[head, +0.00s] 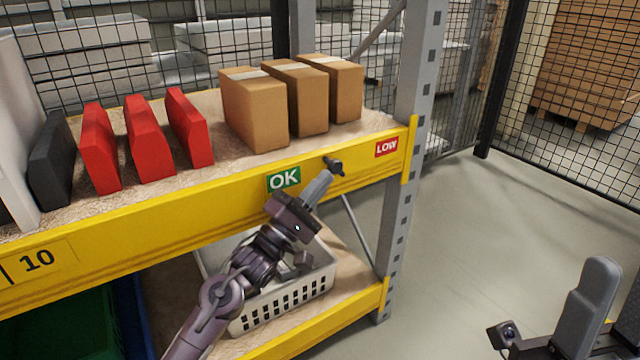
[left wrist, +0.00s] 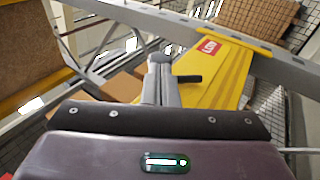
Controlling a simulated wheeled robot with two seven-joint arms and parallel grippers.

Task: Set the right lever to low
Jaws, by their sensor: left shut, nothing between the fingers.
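The right lever (head: 334,165) is a small dark handle on the yellow shelf beam, between the green OK label (head: 284,178) and the red LOW label (head: 387,147). My left gripper (head: 321,183) is shut and empty, its grey fingertips right beside the lever. Whether they touch it I cannot tell. In the left wrist view the black lever (left wrist: 188,78) sticks out to the right of the fingers (left wrist: 160,62), below the LOW label (left wrist: 209,47). My right gripper (head: 592,300) is at the bottom right, partly cut off, over the floor and away from the shelf.
The yellow beam (head: 130,245) runs along the shelf front to a grey upright (head: 407,100). Brown boxes (head: 258,112) and red blocks (head: 148,140) stand on the shelf. A white basket (head: 285,306) sits on the level below. The floor (head: 500,225) to the right is clear.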

